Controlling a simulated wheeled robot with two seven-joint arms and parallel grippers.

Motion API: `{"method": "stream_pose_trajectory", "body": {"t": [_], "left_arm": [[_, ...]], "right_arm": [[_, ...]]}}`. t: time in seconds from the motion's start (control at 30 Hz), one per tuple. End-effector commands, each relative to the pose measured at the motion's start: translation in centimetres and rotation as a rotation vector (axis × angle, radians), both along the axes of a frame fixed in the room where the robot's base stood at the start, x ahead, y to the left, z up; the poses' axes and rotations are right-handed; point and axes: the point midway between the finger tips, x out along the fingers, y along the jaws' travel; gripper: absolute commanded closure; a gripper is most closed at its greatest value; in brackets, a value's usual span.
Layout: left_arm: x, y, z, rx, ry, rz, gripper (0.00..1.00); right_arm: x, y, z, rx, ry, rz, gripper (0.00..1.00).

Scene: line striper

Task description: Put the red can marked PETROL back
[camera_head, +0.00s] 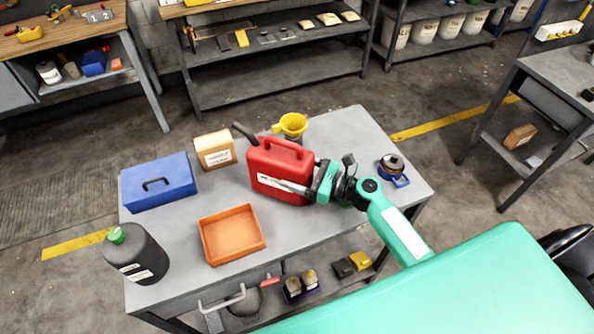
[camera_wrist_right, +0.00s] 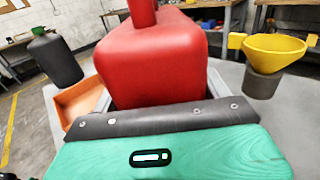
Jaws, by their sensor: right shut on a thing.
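The red can (camera_head: 281,170) is over the middle of the grey table (camera_head: 335,232), with a dark spout at its upper left and a white label low on the side facing me. My right gripper (camera_head: 310,187) comes from the right and is shut on the can. In the right wrist view the red can (camera_wrist_right: 155,65) fills the centre between the grey fingers. I cannot tell whether its base touches the tabletop. The word on its label is too small to read. My left gripper is not in view.
Around the can stand a yellow funnel (camera_head: 291,124), a tan box (camera_head: 215,150), a blue toolbox (camera_head: 158,182), an orange tray (camera_head: 231,235), a dark bottle (camera_head: 137,256) and a blue-based jar (camera_head: 392,169). Bare tabletop lies in front of the can. Shelves (camera_head: 275,73) stand behind.

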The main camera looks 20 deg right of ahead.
Motion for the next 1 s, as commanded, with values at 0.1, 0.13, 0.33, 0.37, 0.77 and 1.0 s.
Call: {"method": "stream_pose_trajectory", "body": {"t": [0.1,0.13,0.33,0.37,0.77,1.0], "left_arm": [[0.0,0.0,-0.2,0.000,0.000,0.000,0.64],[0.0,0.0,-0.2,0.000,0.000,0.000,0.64],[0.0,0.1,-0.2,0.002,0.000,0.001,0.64],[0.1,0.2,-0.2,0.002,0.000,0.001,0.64],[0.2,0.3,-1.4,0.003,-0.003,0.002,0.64],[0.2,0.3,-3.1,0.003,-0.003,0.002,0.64]], "right_arm": [[0.0,0.0,-0.3,0.000,0.000,0.000,0.19],[0.0,0.0,-0.2,0.000,0.000,0.000,0.13],[0.0,0.0,-0.2,0.000,0.000,0.000,0.01],[0.0,0.0,-0.2,-0.001,0.001,0.000,0.01],[-2.2,-2.3,-0.4,-0.004,0.001,0.000,0.01],[-5.7,-6.1,-0.4,-0.003,0.001,-0.001,0.01]]}}
